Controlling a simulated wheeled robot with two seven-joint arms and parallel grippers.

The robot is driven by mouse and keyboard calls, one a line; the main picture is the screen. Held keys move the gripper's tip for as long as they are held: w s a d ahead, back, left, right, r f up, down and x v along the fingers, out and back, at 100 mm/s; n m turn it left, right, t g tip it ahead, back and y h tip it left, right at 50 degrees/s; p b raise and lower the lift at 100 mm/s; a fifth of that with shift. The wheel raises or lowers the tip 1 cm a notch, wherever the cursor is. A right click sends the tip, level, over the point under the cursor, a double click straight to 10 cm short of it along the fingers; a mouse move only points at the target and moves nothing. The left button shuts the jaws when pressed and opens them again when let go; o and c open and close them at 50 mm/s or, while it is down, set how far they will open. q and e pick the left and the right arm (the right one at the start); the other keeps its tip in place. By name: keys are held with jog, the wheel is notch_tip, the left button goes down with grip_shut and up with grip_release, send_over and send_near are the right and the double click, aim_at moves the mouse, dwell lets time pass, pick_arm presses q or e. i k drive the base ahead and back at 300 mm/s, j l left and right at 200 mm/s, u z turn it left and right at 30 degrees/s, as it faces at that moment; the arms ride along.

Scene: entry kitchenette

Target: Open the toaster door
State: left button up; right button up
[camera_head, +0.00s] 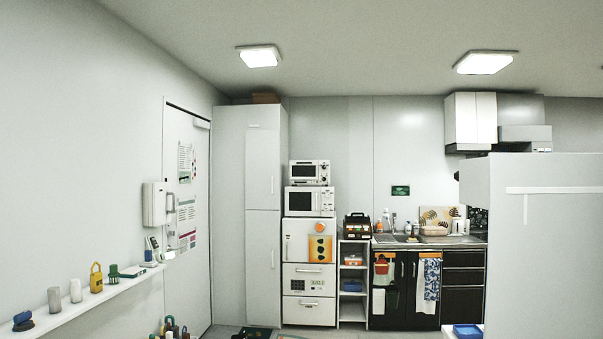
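A small toaster oven (309,172) stands at the far wall, on top of a white microwave (310,201). Its front faces me, with a dark window and a knob area at its right side. Its door looks shut, though it is small at this distance. The microwave rests on a white fridge-like cabinet (309,283) with an orange sheet on it. Neither of my grippers shows in the head view.
A tall white cupboard (249,210) stands left of the toaster stack. A small shelf (353,306) and the sink counter (430,239) are to its right. A white partition (545,240) blocks the right side. A wall ledge (90,298) with small items runs along the left.

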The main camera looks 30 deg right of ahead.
aim_at(299, 171)
jog(key=i+l+z, duration=0.6)
jog(key=i, duration=0.2)
jog(key=i+l+z, duration=0.15)
jog(key=i+z, duration=0.15)
jog(key=i, duration=0.15)
jog(key=i+z, duration=0.3)
jog(key=i, duration=4.85)
jog(key=i+l+u, duration=0.15)
jog(key=i, duration=0.9)
jog(key=l+u, duration=0.05)
